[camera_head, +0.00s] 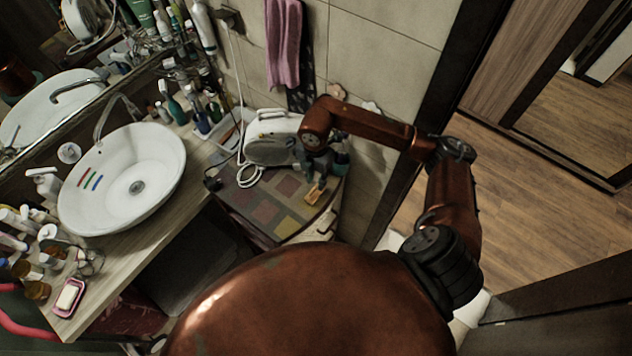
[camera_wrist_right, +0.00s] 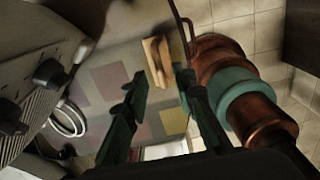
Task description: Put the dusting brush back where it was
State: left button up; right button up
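A small tan wooden piece, which looks like the dusting brush (camera_head: 316,193), is at the right side of the patchwork-topped cabinet (camera_head: 245,200). It also shows in the right wrist view (camera_wrist_right: 154,60), beyond my fingertips and roughly between them. My right gripper (camera_head: 317,177) points down over the cabinet top close to the brush. In the right wrist view its two dark green fingers (camera_wrist_right: 162,82) stand apart with a clear gap, and no grip on the brush shows. I cannot tell the exact height of the fingertips above the top. My left gripper is not in view.
A white appliance (camera_head: 272,137) with a coiled white cord stands at the cabinet's back, close to my right gripper. A white basin (camera_head: 122,178) sits on the counter at left. The cabinet's middle and front top look clear.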

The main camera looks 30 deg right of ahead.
aim_at(316, 187)
notch_tip(316, 187, up, 7)
jog(key=p, duration=0.3)
jog(key=shift+f, duration=0.15)
